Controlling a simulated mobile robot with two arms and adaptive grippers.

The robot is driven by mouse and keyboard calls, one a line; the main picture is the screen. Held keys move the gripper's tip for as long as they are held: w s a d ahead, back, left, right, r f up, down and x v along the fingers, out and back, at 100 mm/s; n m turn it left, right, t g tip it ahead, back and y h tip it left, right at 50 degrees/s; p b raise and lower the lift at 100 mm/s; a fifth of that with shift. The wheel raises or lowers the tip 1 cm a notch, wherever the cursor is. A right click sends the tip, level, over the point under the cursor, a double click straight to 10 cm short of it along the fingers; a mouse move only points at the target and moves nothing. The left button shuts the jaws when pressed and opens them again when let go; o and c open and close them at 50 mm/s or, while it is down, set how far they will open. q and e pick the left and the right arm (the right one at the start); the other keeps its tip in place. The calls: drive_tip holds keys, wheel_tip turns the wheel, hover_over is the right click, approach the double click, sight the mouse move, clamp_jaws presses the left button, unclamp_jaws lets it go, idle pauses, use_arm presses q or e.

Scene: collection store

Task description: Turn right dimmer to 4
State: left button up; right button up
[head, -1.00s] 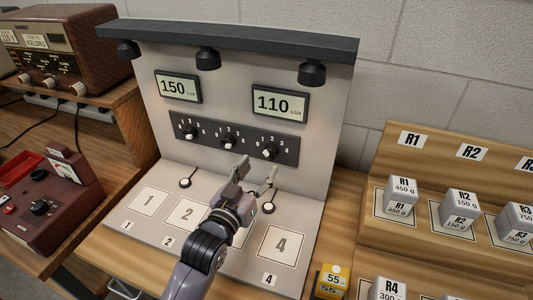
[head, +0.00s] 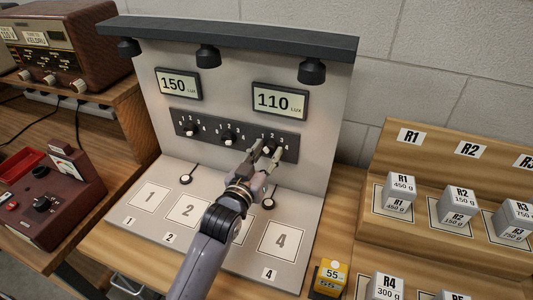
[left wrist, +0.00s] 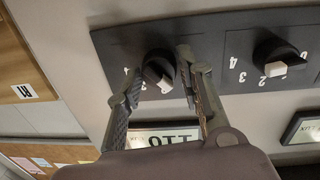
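The right dimmer (head: 268,151) is a black knob with a white pointer face, at the right end of the dark dial strip (head: 207,127). My left gripper (head: 266,149) is at this knob, its fingers apart on either side and partly covering it. In the left wrist view, upside down, the right dimmer (left wrist: 157,68) sits between the two fingertips (left wrist: 160,64). The right-hand finger is very close to it; contact is unclear. The pointer's exact number is hard to read. The right display (head: 280,102) reads 110 lux. My right gripper is not in view.
The middle dimmer (head: 228,138) and left dimmer (head: 191,129) share the strip. The left display (head: 178,85) reads 150 lux. Two small round knobs stand on the base panel below. A wooden rack (head: 398,241) with labelled weights is at the right.

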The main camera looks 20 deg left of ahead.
use_arm(q)
drive_tip(key=c, duration=0.7)
drive_tip(key=m+p, duration=0.1)
drive_tip(key=m, duration=0.1)
drive_tip(key=m+p, duration=0.1)
drive_tip(key=p, duration=0.1)
drive_tip(key=shift+r+m, duration=0.2)
drive_tip(key=shift+m, duration=0.2)
drive_tip(key=m+p, duration=0.2)
drive_tip(key=shift+m, duration=0.3)
drive_tip(key=m+p, duration=0.1)
drive_tip(key=m, duration=0.2)
drive_tip(key=shift+d+m+g+y+p, duration=0.1)
drive_tip(key=shift+m+g+y+p, duration=0.2)
drive_tip(key=shift+p, duration=0.1)
drive_tip(key=m+p, duration=0.1)
drive_tip(key=m, duration=0.5)
drive_tip(key=shift+d+f+p, duration=0.1)
drive_tip(key=shift+p, duration=0.3)
drive_tip(key=m+y+p, duration=0.1)
drive_tip(key=m, duration=0.5)
drive_tip(key=shift+f, duration=0.15)
